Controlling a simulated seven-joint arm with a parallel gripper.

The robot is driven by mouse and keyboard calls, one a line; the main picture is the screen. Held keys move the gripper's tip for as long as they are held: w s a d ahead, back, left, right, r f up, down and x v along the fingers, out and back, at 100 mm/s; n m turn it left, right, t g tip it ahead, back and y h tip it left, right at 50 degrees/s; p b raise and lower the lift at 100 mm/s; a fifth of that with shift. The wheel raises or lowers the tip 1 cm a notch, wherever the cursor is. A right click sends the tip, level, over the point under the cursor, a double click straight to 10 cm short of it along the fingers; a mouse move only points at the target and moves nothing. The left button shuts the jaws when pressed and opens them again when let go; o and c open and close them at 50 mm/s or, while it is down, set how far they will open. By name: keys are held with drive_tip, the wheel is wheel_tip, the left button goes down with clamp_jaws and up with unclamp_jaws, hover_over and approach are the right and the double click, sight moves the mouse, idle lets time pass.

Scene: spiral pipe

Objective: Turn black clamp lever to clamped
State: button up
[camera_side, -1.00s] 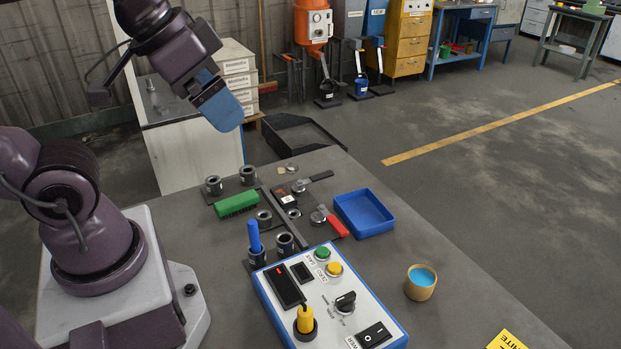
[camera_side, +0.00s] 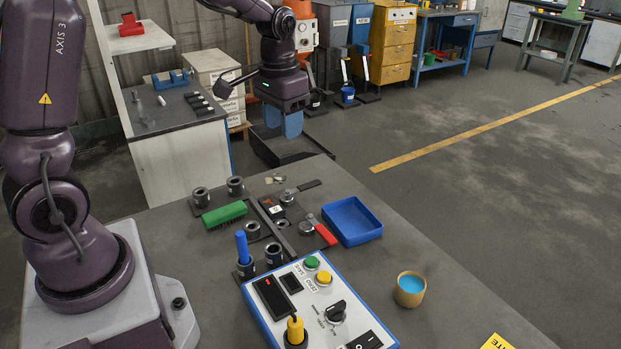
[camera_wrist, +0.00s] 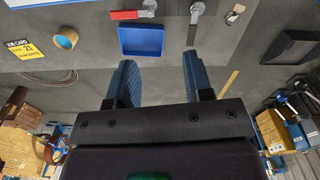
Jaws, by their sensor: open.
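The black clamp lever (camera_side: 308,186) sits at the back of the bench's fixture plate, its handle pointing right and away from its round metal pivot. In the wrist view the black lever (camera_wrist: 192,32) shows near the top, above my right finger. My gripper (camera_side: 284,122) has blue fingers pointing down, beyond and above the bench's back edge, apart from the lever. In the wrist view my gripper (camera_wrist: 158,75) is open, with nothing between its fingers. A red lever (camera_side: 326,235) on a similar clamp lies closer to the camera.
A blue tray (camera_side: 352,222) lies right of the levers. A cup (camera_side: 409,289) stands at the right. A black open bin (camera_side: 290,150) is behind the bench.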

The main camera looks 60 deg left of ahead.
drive_tip(key=g, duration=0.1)
hover_over(311, 183)
drive_tip(key=s+d, duration=0.1)
drive_tip(key=s, duration=0.2)
wheel_tip(311, 183, down, 10)
drive_tip(key=shift+w+m, duration=0.9)
drive_tip(key=shift+w, duration=0.55)
drive_tip(key=shift+t, duration=0.4)
drive_tip(key=f, duration=0.7)
drive_tip(key=a+f, duration=0.1)
drive_tip(key=f, duration=0.3)
drive_tip(key=shift+f, duration=0.25)
clamp_jaws()
